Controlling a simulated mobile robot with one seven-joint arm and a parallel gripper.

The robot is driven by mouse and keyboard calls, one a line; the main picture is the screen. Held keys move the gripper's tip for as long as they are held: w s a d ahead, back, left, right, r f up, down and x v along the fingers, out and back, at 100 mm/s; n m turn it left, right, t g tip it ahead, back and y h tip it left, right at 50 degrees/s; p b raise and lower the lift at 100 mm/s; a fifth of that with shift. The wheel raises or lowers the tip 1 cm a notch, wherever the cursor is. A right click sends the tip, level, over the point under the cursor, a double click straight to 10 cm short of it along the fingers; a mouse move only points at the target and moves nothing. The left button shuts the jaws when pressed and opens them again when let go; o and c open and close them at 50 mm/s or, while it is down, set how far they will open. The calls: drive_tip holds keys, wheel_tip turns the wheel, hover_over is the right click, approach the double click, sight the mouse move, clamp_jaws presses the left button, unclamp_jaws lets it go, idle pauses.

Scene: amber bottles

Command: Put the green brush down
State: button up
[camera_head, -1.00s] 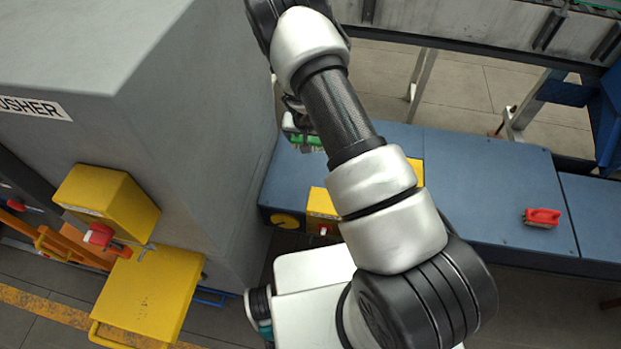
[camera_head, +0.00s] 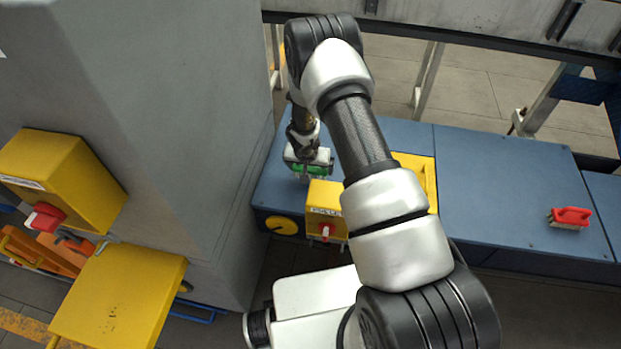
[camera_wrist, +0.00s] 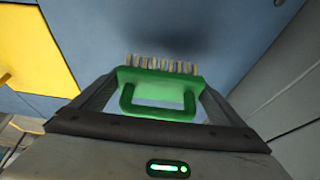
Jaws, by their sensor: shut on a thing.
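The green brush (camera_wrist: 158,92) is in my gripper (camera_wrist: 155,110), with its handle towards the palm and its pale bristles facing away. In the head view the brush (camera_head: 313,170) shows as a green strip under my gripper (camera_head: 308,172), over the left end of the blue bench top (camera_head: 490,180). A dark shadow lies on the blue surface beyond the bristles in the wrist view. I cannot tell whether the bristles touch the surface. My gripper is shut on the brush.
A red brush (camera_head: 570,216) lies on the bench at the right. A yellow box with a red switch (camera_head: 325,208) stands at the bench's front, close to my gripper. A large grey cabinet (camera_head: 190,130) rises at the left.

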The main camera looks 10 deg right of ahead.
sight(311, 174)
drive_tip(key=shift+f+b, duration=0.7)
drive_tip(key=shift+f, duration=1)
